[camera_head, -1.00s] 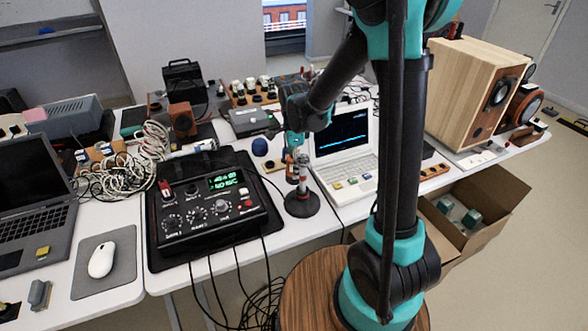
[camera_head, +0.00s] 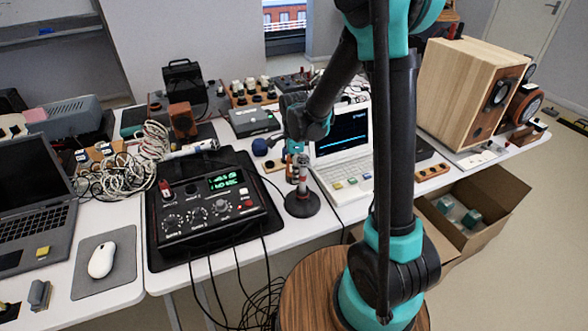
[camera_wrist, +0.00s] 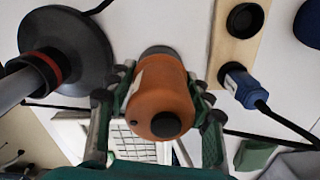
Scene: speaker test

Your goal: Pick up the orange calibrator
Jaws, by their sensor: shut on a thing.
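The orange calibrator (camera_wrist: 155,92) is a short orange cylinder with a dark round end, in the middle of the wrist view. My gripper (camera_wrist: 160,80) has a finger on each side of it and is shut on it. In the head view my gripper (camera_head: 296,148) is low over the table, behind the microphone stand and left of the white laptop. The calibrator is mostly hidden there. I cannot tell whether it touches the table.
A stand with a round black base (camera_head: 302,204) is close by; its base (camera_wrist: 70,50) fills the wrist view's upper left. A wooden strip with a blue plug (camera_wrist: 240,85) lies to the right. The white laptop (camera_head: 345,178), blue ball (camera_head: 260,147) and black control box (camera_head: 205,205) are near.

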